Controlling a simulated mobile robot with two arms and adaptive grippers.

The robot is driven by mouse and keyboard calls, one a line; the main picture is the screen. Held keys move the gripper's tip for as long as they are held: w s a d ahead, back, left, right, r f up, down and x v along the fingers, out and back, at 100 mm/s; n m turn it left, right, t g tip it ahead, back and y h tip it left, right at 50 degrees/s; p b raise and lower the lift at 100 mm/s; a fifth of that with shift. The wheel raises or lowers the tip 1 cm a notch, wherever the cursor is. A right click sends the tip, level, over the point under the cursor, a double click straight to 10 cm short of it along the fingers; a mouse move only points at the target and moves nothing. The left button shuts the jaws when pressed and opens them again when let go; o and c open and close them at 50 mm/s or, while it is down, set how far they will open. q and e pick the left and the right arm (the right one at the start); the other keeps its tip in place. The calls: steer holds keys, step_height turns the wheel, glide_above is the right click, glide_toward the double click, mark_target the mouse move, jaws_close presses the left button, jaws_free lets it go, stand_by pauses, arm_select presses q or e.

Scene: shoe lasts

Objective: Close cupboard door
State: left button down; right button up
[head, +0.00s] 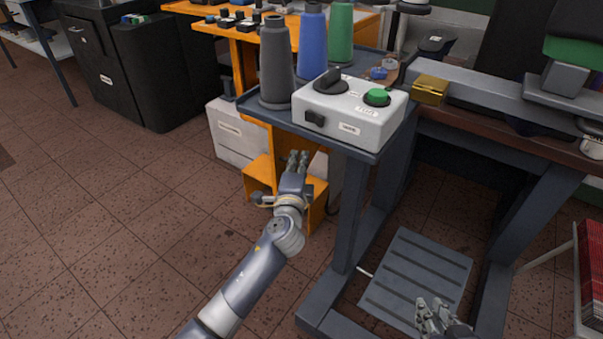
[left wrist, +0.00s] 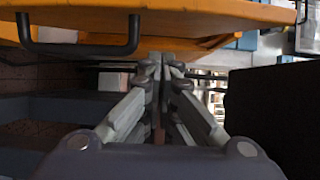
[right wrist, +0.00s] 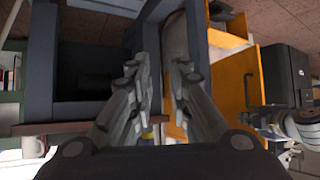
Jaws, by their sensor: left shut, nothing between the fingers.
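The orange cupboard (head: 258,178) stands low under the orange bench, partly hidden by my left arm and the grey stand. Its orange door (right wrist: 228,82) with a dark bar handle (right wrist: 247,90) shows in the right wrist view. The door panel (left wrist: 200,14) also spans the top of the left wrist view, with a second orange surface behind it; it looks ajar, but I cannot tell the angle. My left gripper (head: 297,158) is shut and empty in front of the cupboard; contact is unclear. My right gripper (head: 430,308) is open and empty, low by the grey stand.
A grey stand (head: 345,215) carries a white control box (head: 350,118) and thread cones (head: 276,65) right of the cupboard. A ribbed grey footplate (head: 415,275) lies beneath the table. A white box (head: 228,130) sits left of the cupboard. The tiled floor at left is clear.

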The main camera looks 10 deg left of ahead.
arm_select(q)
steer(key=shift+a, duration=1.5)
